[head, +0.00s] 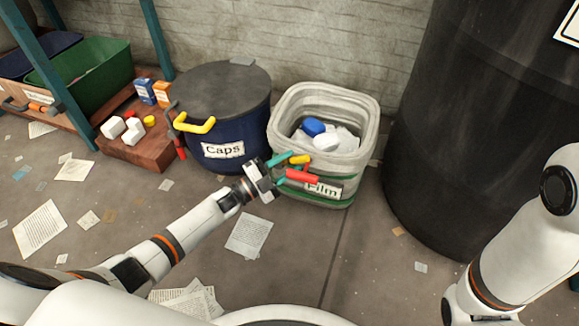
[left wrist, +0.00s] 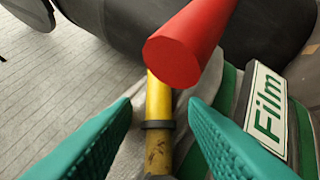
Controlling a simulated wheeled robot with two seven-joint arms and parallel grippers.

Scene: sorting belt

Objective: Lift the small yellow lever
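A small yellow lever (head: 300,159) is at the front rim of the pale bin marked "Film". A red grip (head: 302,177) shows just below it. In the left wrist view the yellow lever (left wrist: 158,128) is a worn bar with a dark ring, and the red grip (left wrist: 188,48) overlaps its far end. My left gripper (head: 286,169) is open at the bin front. Its teal fingers stand on either side of the yellow bar, with a gap showing on both sides. My right arm shows at the right, but its gripper is out of view.
The "Film" bin (head: 283,125) holds white and blue containers. Left of it stands the blue "Caps" drum (head: 240,130) with a larger yellow handle (head: 195,124). A big black drum (head: 450,130) stands to the right. Papers (head: 250,233) lie on the open floor in front.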

